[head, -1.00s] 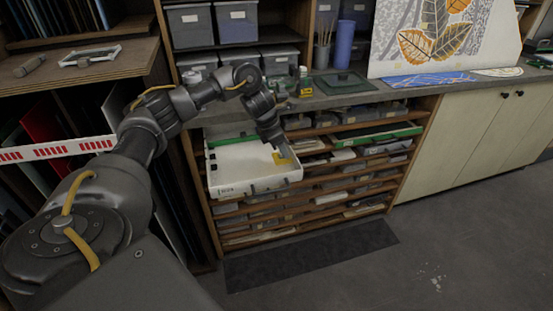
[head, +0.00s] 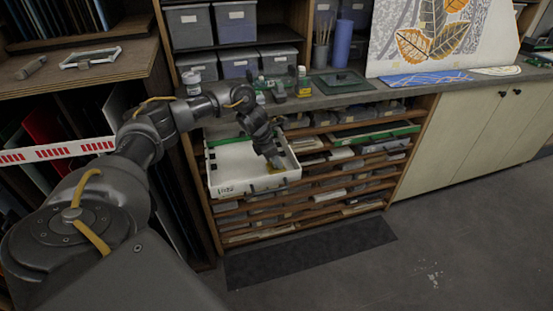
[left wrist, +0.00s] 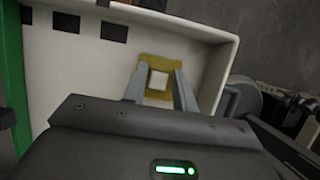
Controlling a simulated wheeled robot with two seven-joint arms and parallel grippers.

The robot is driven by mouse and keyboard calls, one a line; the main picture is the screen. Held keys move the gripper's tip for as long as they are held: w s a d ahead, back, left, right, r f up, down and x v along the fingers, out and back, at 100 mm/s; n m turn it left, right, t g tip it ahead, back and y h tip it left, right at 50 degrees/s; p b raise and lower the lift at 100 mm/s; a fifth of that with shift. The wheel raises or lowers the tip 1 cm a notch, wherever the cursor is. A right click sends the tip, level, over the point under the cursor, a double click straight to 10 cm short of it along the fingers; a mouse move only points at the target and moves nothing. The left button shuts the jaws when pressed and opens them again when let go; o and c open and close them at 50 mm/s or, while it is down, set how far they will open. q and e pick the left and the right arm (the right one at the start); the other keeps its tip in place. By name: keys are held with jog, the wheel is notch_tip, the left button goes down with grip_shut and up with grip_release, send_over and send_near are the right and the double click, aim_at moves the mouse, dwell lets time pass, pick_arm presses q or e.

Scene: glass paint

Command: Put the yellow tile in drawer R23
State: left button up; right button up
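The white drawer (head: 228,168) is pulled out at the left of the drawer rack; its front carries small dark lettering that I cannot read. The yellow tile (left wrist: 175,65), with a pale square knob, is inside the drawer near a corner in the left wrist view. My left gripper (left wrist: 160,88) is open, its fingers on either side of the knob with gaps between. In the head view my left gripper (head: 274,160) reaches down into the drawer's right side and mostly hides the tile. My right gripper is not in view.
The rack of slots (head: 345,180) holds several flat pieces and drawers. A worktop (head: 395,91) above holds bottles, a green mat (head: 340,80) and a leaf picture. The floor in front is clear apart from a dark mat (head: 310,255).

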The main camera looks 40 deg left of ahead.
pick_arm(q)
jog(key=shift+o, duration=1.1)
jog(key=b+v, duration=0.1)
jog(key=v, duration=1.1)
jog(key=shift+d, duration=0.1)
